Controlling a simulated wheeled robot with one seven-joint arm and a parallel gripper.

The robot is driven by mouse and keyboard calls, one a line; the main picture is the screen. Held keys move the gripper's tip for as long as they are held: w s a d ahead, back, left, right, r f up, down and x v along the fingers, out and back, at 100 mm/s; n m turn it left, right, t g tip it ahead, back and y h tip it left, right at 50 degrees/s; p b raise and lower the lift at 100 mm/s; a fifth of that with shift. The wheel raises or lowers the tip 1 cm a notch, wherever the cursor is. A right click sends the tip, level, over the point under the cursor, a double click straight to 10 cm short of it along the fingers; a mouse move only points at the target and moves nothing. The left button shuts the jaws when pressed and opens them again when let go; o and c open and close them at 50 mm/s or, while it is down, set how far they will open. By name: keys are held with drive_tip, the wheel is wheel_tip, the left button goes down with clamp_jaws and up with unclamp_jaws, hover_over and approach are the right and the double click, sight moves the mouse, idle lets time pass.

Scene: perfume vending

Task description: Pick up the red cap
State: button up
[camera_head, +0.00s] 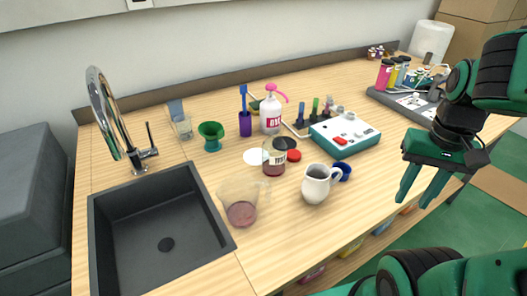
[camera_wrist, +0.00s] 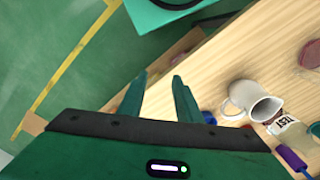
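The red cap (camera_head: 293,155) is a small round lid lying flat on the wooden table in the head view. I cannot make out the cap clearly in the wrist view. My gripper (camera_head: 413,201) is open and empty, pointing down near the table's right front edge, well to the right of the cap. Its two parted fingers (camera_wrist: 159,80) also show in the wrist view.
A white mug (camera_head: 314,187) and blue cap (camera_head: 342,170) stand between my gripper and the red cap. A white-and-teal device (camera_head: 345,134) stands behind. A beaker (camera_head: 240,204), spray bottle (camera_head: 270,115) and sink (camera_head: 160,235) are leftward.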

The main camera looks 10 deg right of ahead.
drive_tip(key=shift+w+d, duration=0.1)
drive_tip(key=shift+w, duration=0.05)
drive_tip(key=shift+o, duration=0.4)
drive_tip(key=shift+d, duration=0.25)
drive_tip(key=o, duration=0.3)
drive_tip(key=shift+s+r, duration=0.15)
drive_tip(key=shift+s, duration=0.25)
drive_tip(key=m, duration=1.8)
hover_over(294, 153)
drive_tip(key=f, duration=0.4)
drive_tip(key=shift+s+d+f, duration=0.1)
drive_tip(key=shift+s+f, duration=0.1)
drive_tip(key=shift+s, duration=0.05)
drive_tip(key=shift+w+a+f, duration=0.1)
drive_tip(key=shift+f, duration=1.25)
drive_tip(key=shift+w+a+f, duration=0.1)
drive_tip(key=shift+f, duration=1.2)
